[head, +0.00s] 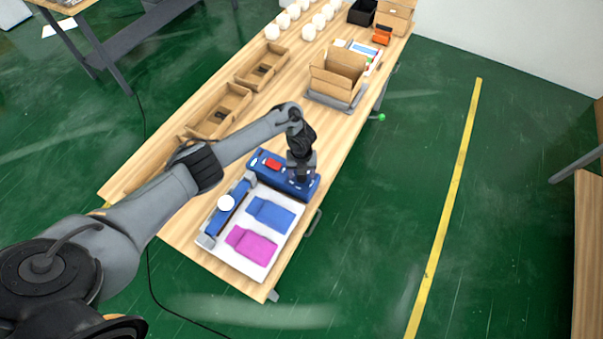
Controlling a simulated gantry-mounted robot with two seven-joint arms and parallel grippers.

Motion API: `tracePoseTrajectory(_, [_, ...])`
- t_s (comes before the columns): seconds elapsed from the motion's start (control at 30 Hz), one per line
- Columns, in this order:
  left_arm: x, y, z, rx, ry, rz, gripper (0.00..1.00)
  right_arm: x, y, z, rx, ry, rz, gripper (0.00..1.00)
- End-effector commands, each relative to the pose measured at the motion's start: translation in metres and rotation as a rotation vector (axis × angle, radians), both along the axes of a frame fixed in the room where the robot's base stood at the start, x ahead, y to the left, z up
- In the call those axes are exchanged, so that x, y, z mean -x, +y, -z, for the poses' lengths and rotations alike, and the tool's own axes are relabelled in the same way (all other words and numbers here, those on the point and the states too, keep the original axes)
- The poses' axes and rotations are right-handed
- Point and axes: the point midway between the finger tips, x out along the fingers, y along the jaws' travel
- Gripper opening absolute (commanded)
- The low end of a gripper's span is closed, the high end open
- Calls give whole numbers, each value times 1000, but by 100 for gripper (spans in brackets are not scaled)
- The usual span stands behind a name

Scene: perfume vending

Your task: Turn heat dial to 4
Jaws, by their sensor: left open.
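A blue machine (262,172) with a red part (273,164) on its top stands on the wooden table, at the far edge of a white tray. My left gripper (302,177) points down over the machine's right end, its jaws open. I cannot tell whether it touches the machine. No dial or number can be made out; that end of the machine is partly covered by the gripper. My right gripper is not in view.
The white tray (263,267) holds a blue pouch (270,213) and a pink pouch (252,244). Open cardboard boxes (338,75) and white jars stand farther back.

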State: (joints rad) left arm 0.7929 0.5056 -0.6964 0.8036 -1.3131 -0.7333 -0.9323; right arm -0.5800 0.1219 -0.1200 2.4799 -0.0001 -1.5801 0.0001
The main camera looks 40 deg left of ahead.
Motion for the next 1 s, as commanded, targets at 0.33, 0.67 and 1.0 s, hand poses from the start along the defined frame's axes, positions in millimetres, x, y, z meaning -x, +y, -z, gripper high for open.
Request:
tracePoseTrajectory(0.33, [-1, 1, -67, -3, -3, 2, 64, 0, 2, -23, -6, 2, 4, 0])
tracePoseTrajectory(0.67, [0, 0, -92, -1, 0, 1, 64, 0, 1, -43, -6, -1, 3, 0])
tracePoseTrajectory(1.0, [0, 0, -92, -1, 1, 1, 64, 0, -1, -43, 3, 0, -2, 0])
